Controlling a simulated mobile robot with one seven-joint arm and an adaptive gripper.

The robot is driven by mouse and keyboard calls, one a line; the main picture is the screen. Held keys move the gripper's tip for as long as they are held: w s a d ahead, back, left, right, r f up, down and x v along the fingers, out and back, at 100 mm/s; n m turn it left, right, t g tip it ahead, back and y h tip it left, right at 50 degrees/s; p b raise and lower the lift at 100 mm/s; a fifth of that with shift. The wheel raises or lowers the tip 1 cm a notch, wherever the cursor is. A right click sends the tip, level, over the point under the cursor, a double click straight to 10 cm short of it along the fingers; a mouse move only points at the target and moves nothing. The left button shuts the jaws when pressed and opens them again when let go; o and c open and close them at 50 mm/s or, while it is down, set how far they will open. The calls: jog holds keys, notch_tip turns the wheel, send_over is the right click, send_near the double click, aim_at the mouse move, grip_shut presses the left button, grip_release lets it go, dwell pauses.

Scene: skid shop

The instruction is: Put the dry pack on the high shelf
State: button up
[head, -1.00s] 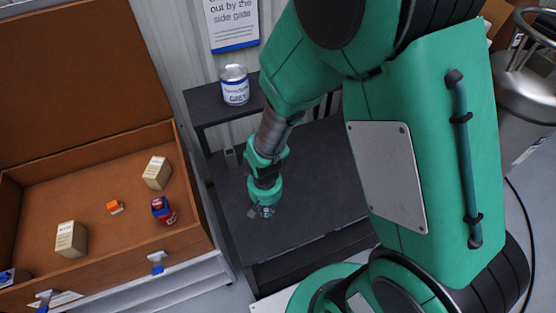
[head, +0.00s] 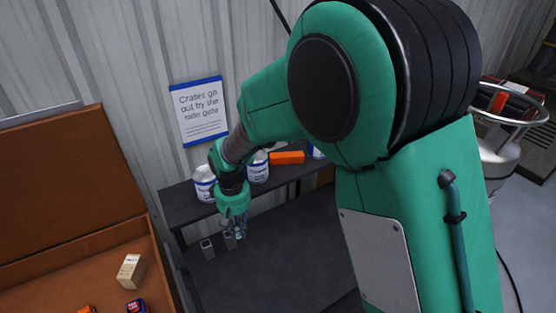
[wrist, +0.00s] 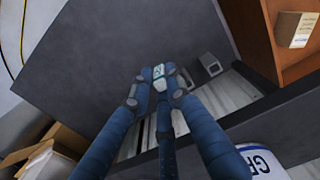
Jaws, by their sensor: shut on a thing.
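My gripper (head: 236,230) is in front of the left end of the raised dark shelf (head: 176,208), above the lower dark surface (head: 285,255). In the wrist view its fingers (wrist: 160,82) are closed around a small white pack with teal marks (wrist: 160,72), which looks like the dry pack. The fingers hide part of the pack. In the head view the pack is too small to make out. The high shelf carries white and blue cans (head: 205,184) and an orange block (head: 287,157). My arm hides part of the shelf.
A small grey hollow block (head: 207,249) stands on the lower surface near the gripper. At left is an open brown case (head: 60,262) with a beige carton (head: 131,271) in it. A corrugated wall with a sign (head: 199,110) is behind the shelf.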

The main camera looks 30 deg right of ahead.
jog(key=w+d+r+p, duration=0.1)
jog(key=w+d+r, duration=0.1)
jog(key=r, duration=0.5)
jog(key=w+d+r+p, duration=0.2)
jog(key=r, duration=0.5)
jog(key=shift+w+r+n, duration=0.15)
jog(key=shift+w+n, duration=0.2)
jog(key=shift+n, duration=0.05)
jog(key=shift+w+d, duration=0.1)
jog(key=shift+w, duration=0.05)
jog(key=w, duration=0.5)
jog(key=w+f+p, duration=0.1)
jog(key=w, duration=0.4)
jog(key=w+p, duration=0.1)
jog(key=w, duration=0.3)
jog(key=shift+w+d+f, duration=0.25)
jog(key=shift+w+d, duration=0.15)
jog(key=shift+w, duration=0.25)
jog(key=shift+w+f, duration=0.15)
jog(key=shift+w, duration=0.05)
jog(key=shift+f+p, duration=0.45)
jog(key=shift+f, duration=1.2)
jog(key=shift+f, duration=0.15)
